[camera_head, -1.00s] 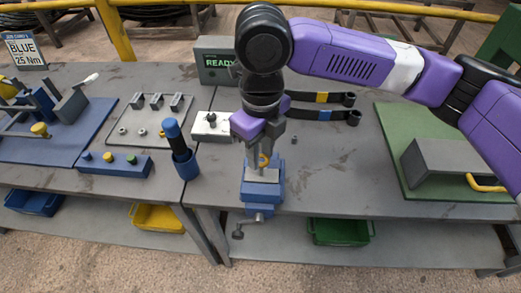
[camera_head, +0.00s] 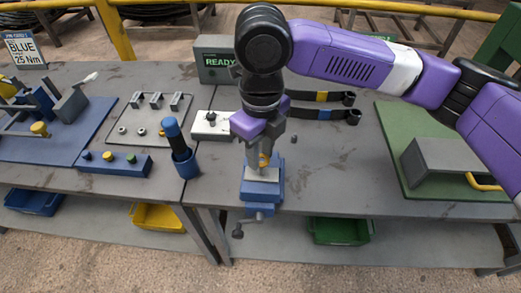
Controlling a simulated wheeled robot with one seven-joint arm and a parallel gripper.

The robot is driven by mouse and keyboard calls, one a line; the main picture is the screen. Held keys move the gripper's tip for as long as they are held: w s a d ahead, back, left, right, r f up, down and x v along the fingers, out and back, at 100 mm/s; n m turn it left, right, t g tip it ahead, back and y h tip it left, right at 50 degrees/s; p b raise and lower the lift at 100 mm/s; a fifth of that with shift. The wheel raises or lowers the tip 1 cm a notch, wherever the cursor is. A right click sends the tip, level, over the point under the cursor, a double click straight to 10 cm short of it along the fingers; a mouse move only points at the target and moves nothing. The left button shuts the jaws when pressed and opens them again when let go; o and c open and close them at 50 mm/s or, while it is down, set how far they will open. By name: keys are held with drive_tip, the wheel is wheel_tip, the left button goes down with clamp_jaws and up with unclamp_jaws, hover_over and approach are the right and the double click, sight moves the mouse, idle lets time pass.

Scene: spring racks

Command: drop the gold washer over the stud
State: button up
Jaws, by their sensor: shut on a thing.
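The gold washer (camera_head: 264,161) is a small yellow-gold patch between the fingertips of my gripper (camera_head: 261,158), partly covered by the fingers. My gripper is shut on it and points down, directly above the blue vise (camera_head: 262,190) at the front edge of the bench. A pale grey block (camera_head: 262,174) shows at the top of the vise, just under the fingers. The stud cannot be made out; my gripper covers the place above the vise. Whether the washer touches anything below is not clear.
A white box with a black knob (camera_head: 210,124) and the READY display (camera_head: 214,67) are behind. A small dark nut (camera_head: 294,138) lies to the right. The bench between vise and green mat (camera_head: 398,160) is mostly clear.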

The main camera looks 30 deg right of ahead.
drive_tip(key=shift+f+b, duration=0.6)
drive_tip(key=shift+f, duration=0.35)
drive_tip(key=o, duration=1.6)
drive_tip(key=shift+r+p, duration=2.75)
drive_tip(key=shift+r, duration=0.8)
